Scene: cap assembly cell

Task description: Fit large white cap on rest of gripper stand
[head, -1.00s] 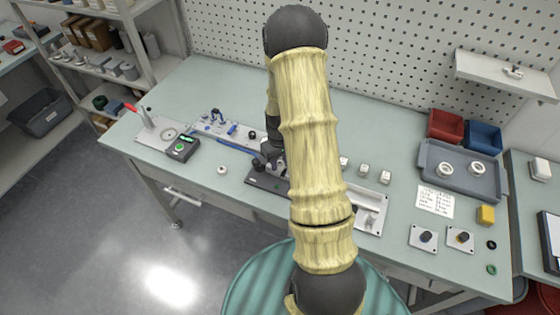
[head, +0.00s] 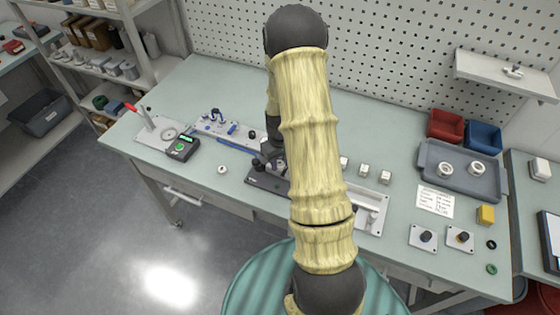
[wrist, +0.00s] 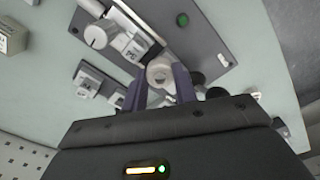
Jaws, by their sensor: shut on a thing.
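My gripper (wrist: 161,84) shows in the wrist view with its two dark fingers on either side of a pale round piece, which looks like the large white cap (wrist: 160,70). The fingers are shut on it. The cap is over or close to the edge of a dark plate (wrist: 205,38) with a green spot, which seems to be the gripper stand's base. Whether the cap touches anything below cannot be told. In the head view my gripper (head: 269,163) is low over the dark base (head: 262,184), and my arm hides much of both.
A small white ring (head: 222,170) lies on the table left of the base. A grey tray (head: 432,153) with two white round parts stands at the right, before red (head: 445,124) and blue (head: 484,134) bins. Several small white blocks stand right of my arm. The front left tabletop is clear.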

